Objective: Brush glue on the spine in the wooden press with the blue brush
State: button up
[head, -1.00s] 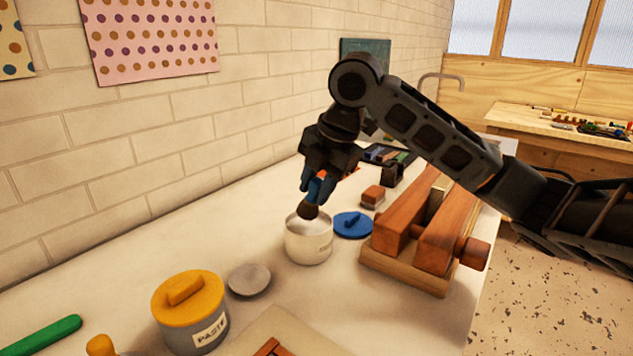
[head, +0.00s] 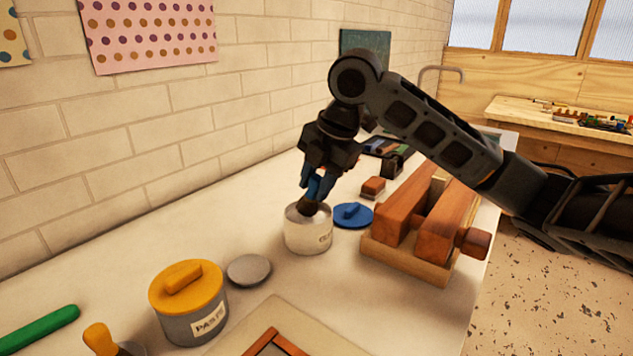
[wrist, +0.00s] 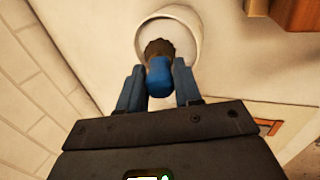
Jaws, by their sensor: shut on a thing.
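My gripper (head: 317,188) points down and is shut on the blue brush (wrist: 159,79). The dark bristles of the brush show in the head view (head: 307,208) at the mouth of an open white pot (head: 310,240), with their tip inside the rim. The wrist view also shows the pot (wrist: 196,30) around the bristles. I cannot see how deep the tip sits or whether it touches glue. The wooden press (head: 398,217) stands to the right of the pot, with two thick red-brown beams on a pale base. I cannot make out the spine between the beams from here.
A blue lid (head: 354,217) lies between pot and press, with a small wooden block (head: 373,188) behind it. A grey jar labelled PASTE with a yellow lid (head: 187,287), a grey disc (head: 249,270) and a green roll (head: 40,329) are at the front left.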

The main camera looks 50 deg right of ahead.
jog(key=shift+f+b, duration=0.45)
jog(key=shift+f, duration=0.15)
dwell(1.3)
jog(key=shift+r, duration=0.1)
jog(key=shift+r+p, duration=2.55)
jog(key=shift+r, duration=0.9)
